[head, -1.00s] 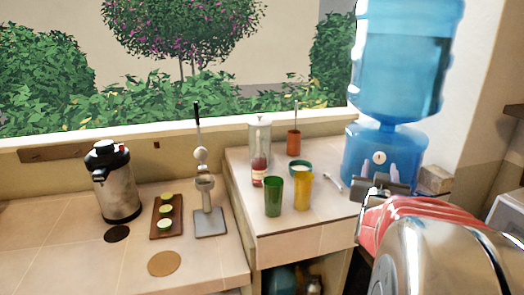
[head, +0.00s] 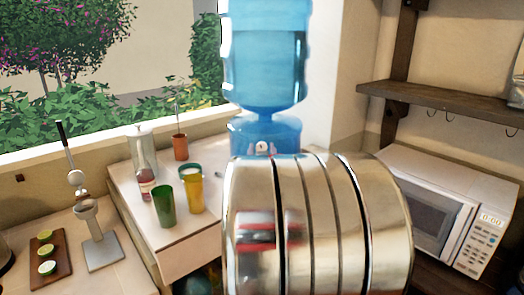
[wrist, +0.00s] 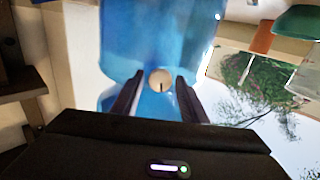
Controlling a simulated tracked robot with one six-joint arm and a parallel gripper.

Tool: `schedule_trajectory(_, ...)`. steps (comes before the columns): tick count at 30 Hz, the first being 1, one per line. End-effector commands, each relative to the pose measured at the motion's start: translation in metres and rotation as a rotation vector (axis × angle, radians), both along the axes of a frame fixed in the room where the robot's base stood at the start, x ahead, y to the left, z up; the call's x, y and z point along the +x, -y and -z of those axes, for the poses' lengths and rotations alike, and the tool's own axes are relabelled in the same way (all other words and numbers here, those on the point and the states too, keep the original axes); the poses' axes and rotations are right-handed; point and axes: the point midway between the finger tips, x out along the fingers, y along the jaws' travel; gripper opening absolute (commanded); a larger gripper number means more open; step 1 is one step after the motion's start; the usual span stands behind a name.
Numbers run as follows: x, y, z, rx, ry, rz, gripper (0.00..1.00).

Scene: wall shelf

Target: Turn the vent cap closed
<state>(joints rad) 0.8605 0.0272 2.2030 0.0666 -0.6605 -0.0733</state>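The vent cap (wrist: 160,80) is a small round beige disc with a dark mark running from its middle to the lower rim in the wrist view. It sits on the front of the blue water dispenser (wrist: 150,40). In the head view the cap (head: 262,147) shows small and pale just above my arm. My gripper (wrist: 158,80) is open, with its two dark fingers on either side of the cap in the wrist view. I see space between each finger and the cap; the distance in depth cannot be told. My arm hides most of the gripper in the head view.
The big blue bottle (head: 263,50) stands on top of the dispenser. A green cup (head: 163,206), a yellow cup (head: 193,194) and a glass bottle (head: 142,155) stand left of it. A microwave (head: 440,215) and a wooden shelf (head: 440,101) are at the right.

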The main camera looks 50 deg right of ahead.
Motion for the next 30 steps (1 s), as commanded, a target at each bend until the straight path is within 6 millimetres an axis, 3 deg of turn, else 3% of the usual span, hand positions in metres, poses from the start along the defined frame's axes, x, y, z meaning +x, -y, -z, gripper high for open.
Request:
schedule_trajectory(14, -0.0004, 0.0001, 0.0, 0.0, 0.0, 0.001, 0.06)
schedule_trajectory(30, -0.001, -0.0001, 0.0012, 0.062, 0.095, 0.001, 0.05)
